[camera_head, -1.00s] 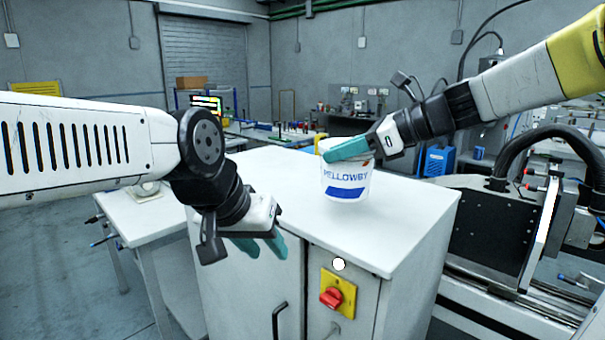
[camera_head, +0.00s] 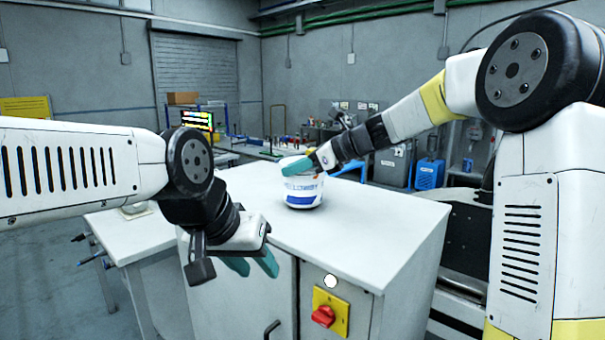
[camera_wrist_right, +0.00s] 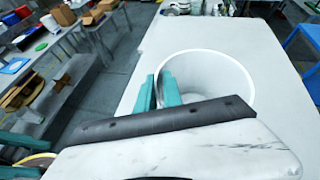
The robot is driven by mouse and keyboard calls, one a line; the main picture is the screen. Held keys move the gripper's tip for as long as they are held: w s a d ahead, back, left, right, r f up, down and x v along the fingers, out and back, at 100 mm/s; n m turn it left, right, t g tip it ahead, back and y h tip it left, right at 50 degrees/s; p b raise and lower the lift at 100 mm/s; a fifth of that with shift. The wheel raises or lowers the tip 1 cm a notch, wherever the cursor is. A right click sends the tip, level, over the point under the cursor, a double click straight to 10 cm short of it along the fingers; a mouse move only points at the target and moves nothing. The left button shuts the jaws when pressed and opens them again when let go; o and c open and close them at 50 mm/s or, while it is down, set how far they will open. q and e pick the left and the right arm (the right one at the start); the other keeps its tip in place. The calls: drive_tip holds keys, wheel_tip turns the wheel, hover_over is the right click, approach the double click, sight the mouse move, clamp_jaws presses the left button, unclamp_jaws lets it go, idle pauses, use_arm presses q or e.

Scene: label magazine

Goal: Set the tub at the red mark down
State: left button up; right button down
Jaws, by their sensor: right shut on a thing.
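The tub (camera_head: 303,198) is white with blue lettering and a blue block on its side. It is upright over the white cabinet top (camera_head: 365,225); I cannot tell whether its base touches. My right gripper (camera_head: 298,166) is shut on the tub's rim. In the right wrist view its teal fingers (camera_wrist_right: 158,92) straddle the wall of the tub (camera_wrist_right: 222,78), which looks empty where visible. My left gripper (camera_head: 250,266) is open and empty, in front of the cabinet's front edge. I see no red mark on the cabinet top; the tub or arm may cover it.
The cabinet front has a red knob on a yellow plate (camera_head: 341,312). A lower white table (camera_head: 130,235) stands at the left. The cabinet top is clear around the tub. A blue box (camera_head: 430,174) stands on the floor behind.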

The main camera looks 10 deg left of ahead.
drive_tip(key=shift+f, duration=0.6)
drive_tip(key=c, duration=1.5)
unclamp_jaws()
drive_tip(key=shift+o, duration=0.2)
